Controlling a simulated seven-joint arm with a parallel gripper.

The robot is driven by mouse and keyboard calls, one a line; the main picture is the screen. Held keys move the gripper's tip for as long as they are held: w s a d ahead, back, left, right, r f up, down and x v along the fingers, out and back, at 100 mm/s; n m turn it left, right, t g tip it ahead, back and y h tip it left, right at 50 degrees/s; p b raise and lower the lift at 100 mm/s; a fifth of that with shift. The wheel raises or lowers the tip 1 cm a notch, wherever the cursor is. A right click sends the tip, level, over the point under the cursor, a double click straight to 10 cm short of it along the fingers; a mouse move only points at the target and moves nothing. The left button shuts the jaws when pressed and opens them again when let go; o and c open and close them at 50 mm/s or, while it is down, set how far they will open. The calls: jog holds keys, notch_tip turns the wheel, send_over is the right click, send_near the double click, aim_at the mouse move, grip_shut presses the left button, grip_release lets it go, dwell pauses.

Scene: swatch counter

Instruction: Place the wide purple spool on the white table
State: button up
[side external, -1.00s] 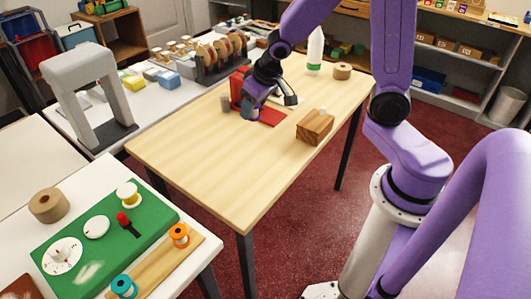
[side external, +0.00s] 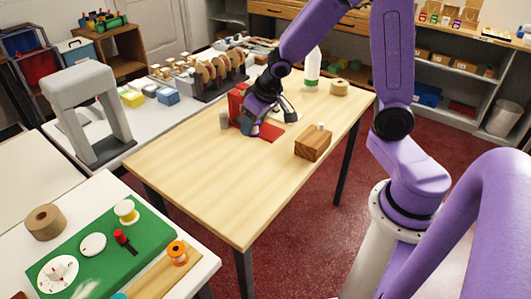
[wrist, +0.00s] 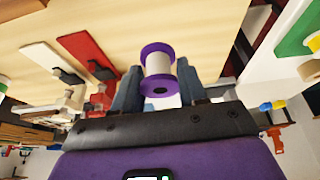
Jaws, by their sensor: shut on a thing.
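The purple spool (wrist: 158,66) has wide purple flanges and a pale wound middle. In the wrist view it sits between the two fingers of my gripper (wrist: 159,84), which is shut on it. In the side external view my gripper (side external: 264,128) is low over the wooden table, beside a red stand; I cannot make out the spool there. A white table (side external: 92,188) stands at the front left, carrying a green mat (side external: 152,232). Another white table (side external: 152,120) stands behind the wooden one.
The wooden table (side external: 205,190) holds a red stand (side external: 236,103), a grey cylinder (side external: 224,120), a wooden block (side external: 313,143), a bottle (side external: 312,70) and a tan roll (side external: 339,87). A tan roll (side external: 45,222) and an orange spool (side external: 177,252) are on the front-left table. The wooden table's near part is clear.

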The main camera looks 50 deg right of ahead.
jog(key=s+d+f, duration=0.2)
jog(key=d+f, duration=0.1)
jog(key=d, duration=0.3)
jog(key=n, duration=0.2)
send_near(249, 149)
jog(key=shift+w+d+f+y, duration=0.15)
jog(key=shift+w+f+y, duration=0.15)
jog(key=shift+w+f, duration=0.65)
jog(key=shift+w+d+f, duration=0.1)
jog(key=shift+w+f, duration=0.2)
jog(key=shift+f, duration=1.4)
jog(key=shift+f, duration=0.1)
jog(key=o, duration=1.1)
